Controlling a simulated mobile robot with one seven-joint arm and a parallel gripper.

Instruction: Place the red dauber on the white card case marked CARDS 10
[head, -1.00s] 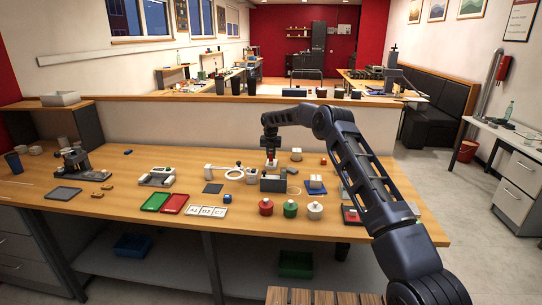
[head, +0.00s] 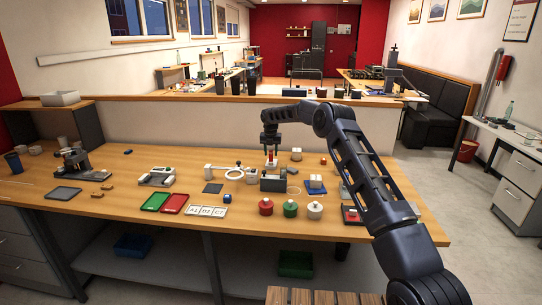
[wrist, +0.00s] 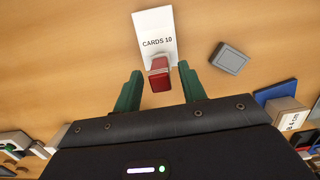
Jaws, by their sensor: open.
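The white card case (wrist: 155,30) marked CARDS 10 lies at the top middle of the wrist view. The red dauber (wrist: 160,80) stands at its near end and overlaps it in the picture; the contact beneath is hidden. My gripper (wrist: 158,82) is open, with one green finger on each side of the dauber and a visible gap to both. In the head view my gripper (head: 271,152) points down just above the red dauber (head: 271,160), behind a dark grey block.
The dark grey block (head: 272,184) stands just in front. A small grey box (wrist: 229,58) lies right of the card case in the wrist view. Red (head: 266,207), green (head: 290,209) and white (head: 314,211) round containers line the front. Bare wood lies left of the card case.

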